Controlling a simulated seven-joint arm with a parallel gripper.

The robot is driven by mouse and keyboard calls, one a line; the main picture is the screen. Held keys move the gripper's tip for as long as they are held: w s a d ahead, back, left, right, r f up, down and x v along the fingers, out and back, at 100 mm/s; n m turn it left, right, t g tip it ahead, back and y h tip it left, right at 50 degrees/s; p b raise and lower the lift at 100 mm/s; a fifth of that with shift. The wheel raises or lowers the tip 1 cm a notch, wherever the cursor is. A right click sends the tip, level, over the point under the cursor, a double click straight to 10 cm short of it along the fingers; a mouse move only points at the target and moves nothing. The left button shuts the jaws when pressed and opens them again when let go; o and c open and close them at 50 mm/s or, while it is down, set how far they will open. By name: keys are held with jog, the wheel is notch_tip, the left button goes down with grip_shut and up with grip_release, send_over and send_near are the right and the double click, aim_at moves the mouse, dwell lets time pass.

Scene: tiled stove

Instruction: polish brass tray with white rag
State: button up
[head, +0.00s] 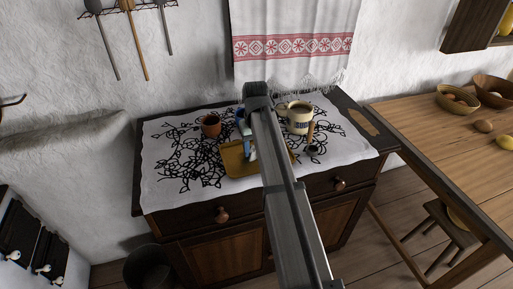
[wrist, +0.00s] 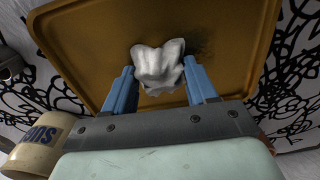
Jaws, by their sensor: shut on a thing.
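The brass tray (head: 236,158) is a yellow-brown rectangle with a raised rim, lying on the patterned white cloth on the cabinet top. My arm hides part of it in the head view. In the wrist view the tray (wrist: 85,40) fills the upper middle, with a dark smudge on its surface right of the rag. The white rag (wrist: 159,65) is a crumpled bundle between the blue fingers of my gripper (wrist: 160,82). I cannot tell whether the rag touches the tray.
A cream lettered pot (head: 299,118) stands behind and right of the tray, a brown cup (head: 211,126) behind and left. A dark-ended utensil with a wooden handle (head: 311,133) lies right of the tray. The cloth's left side (head: 170,150) has free room. A wooden table (head: 440,125) stands right.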

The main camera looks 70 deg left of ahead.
aim_at(252, 161)
jog(key=d, duration=0.2)
jog(key=shift+d, duration=0.4)
jog(key=shift+s+a, duration=0.1)
jog(key=shift+s, duration=0.65)
jog(key=shift+s+a, duration=0.35)
jog(key=shift+a, duration=1.65)
jog(key=d, duration=0.4)
jog(key=shift+d, duration=0.15)
notch_tip(252, 161, up, 3)
jog(key=shift+r, duration=0.15)
notch_tip(252, 161, up, 5)
jog(key=shift+f, duration=0.1)
